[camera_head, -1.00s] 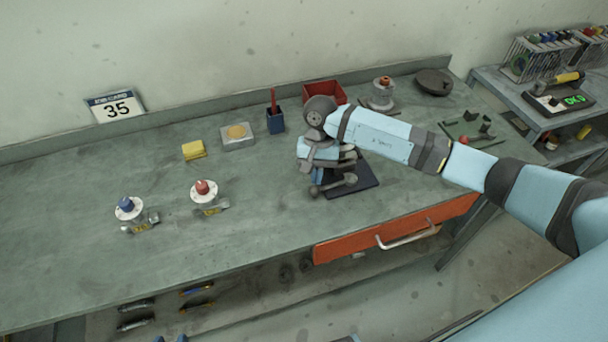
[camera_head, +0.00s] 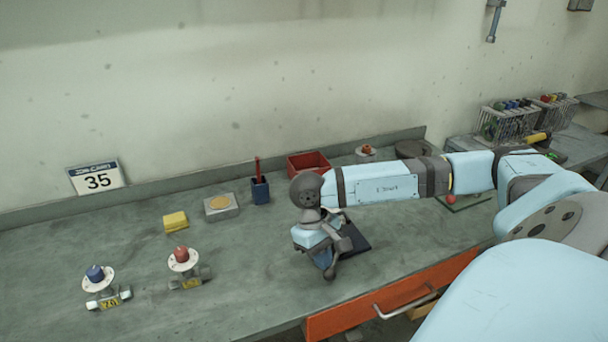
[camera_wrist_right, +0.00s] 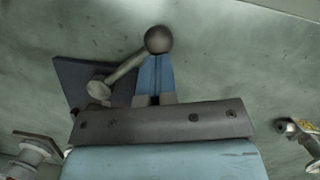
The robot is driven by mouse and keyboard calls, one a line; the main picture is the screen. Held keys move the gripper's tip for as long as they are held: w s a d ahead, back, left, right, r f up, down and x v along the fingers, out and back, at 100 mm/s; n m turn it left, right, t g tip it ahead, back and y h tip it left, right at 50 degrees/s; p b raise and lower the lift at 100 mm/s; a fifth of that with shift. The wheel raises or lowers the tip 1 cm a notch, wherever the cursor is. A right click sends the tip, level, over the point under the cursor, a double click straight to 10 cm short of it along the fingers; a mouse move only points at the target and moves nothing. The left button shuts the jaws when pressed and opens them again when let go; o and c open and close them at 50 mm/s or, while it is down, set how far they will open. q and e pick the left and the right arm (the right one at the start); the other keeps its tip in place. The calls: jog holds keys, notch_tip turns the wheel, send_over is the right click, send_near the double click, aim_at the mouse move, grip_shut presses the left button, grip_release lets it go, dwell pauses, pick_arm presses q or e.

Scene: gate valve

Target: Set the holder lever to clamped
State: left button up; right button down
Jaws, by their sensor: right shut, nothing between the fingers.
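The holder sits on the bench with a dark base plate (camera_head: 354,238), which also shows in the right wrist view (camera_wrist_right: 82,80). Its lever is a grey rod (camera_wrist_right: 122,72) ending in a dark ball knob (camera_wrist_right: 159,40). In the head view the knob (camera_head: 330,274) is at the low front side of my right gripper. My right gripper (camera_head: 324,258) is shut and empty, pointing down beside the lever. In the right wrist view its blue fingers (camera_wrist_right: 155,70) end right by the knob; I cannot tell whether they touch. My arm partly hides the holder. My left gripper is out of view.
A red-topped valve (camera_head: 183,260) and a blue-topped valve (camera_head: 98,280) stand to the left. A yellow block (camera_head: 176,221), a blue cup (camera_head: 260,190) and a red bin (camera_head: 308,162) are behind. An orange drawer (camera_head: 390,296) is in front. The bench between is clear.

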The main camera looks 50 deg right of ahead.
jog(key=shift+s+d+f+n, duration=0.1)
jog(key=shift+s+f+n, duration=0.2)
jog(key=shift+s, duration=0.05)
jog(key=shift+s+d+r+b, duration=0.1)
jog(key=shift+s+b, duration=0.3)
jog(key=shift+b, duration=0.35)
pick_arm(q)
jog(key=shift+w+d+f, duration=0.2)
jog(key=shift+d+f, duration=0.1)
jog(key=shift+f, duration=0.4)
pick_arm(e)
jog(key=shift+s, duration=0.1)
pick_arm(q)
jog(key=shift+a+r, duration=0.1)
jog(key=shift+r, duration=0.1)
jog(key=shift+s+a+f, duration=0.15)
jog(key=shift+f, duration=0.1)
